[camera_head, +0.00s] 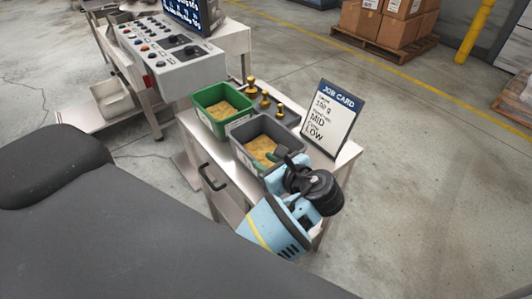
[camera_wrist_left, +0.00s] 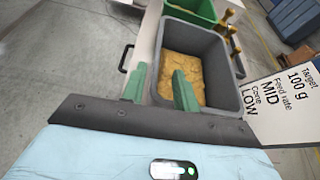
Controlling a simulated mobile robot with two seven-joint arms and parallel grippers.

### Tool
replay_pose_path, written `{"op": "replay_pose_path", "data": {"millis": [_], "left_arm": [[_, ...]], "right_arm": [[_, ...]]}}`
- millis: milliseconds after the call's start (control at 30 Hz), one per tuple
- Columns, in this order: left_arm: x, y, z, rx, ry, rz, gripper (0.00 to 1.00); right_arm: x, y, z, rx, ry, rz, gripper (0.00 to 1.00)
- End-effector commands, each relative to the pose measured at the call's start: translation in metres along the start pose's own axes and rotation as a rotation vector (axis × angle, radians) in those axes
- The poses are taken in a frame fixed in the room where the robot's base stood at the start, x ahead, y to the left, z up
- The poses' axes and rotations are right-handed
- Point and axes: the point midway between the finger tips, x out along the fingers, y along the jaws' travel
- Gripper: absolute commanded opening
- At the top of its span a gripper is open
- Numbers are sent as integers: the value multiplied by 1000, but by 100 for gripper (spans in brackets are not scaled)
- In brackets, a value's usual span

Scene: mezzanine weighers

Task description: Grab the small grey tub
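The small grey tub (camera_head: 243,154) holds yellow-brown granules and stands on the white cart top, next to a green tub (camera_head: 204,118). It also shows in the left wrist view (camera_wrist_left: 241,100). My left gripper (camera_head: 271,156) is at the tub's near right end in the head view. In the left wrist view its two green fingers (camera_wrist_left: 159,85) are apart with nothing held between them. One finger appears outside the tub's left wall, the other over the granules. Whether either finger touches the tub cannot be told. My right gripper is not in view.
A job card (camera_head: 331,117) stands right of the tub. Several brass weights (camera_head: 265,101) stand behind the tubs. A control console (camera_head: 175,57) is at the back left. The cart has a dark handle (camera_head: 212,177) on its left side. Open floor lies to the right.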

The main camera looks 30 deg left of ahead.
Motion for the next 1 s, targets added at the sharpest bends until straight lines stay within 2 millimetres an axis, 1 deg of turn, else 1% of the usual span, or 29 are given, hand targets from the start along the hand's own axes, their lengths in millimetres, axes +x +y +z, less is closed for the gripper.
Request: {"op": "replay_pose_path", "data": {"millis": [333,433,600,667,833,1000], "left_arm": [[44,3,-1,1,-3,3,30],[49,2,-2,1,0,2,30],[49,2,-2,1,0,2,30],[49,2,-2,1,0,2,23],[49,2,-2,1,0,2,1],[49,2,-2,1,0,2,0]], "right_arm": [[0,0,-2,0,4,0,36],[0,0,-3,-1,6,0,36],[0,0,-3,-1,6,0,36],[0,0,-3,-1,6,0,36],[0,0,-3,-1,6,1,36],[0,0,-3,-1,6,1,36]]}}
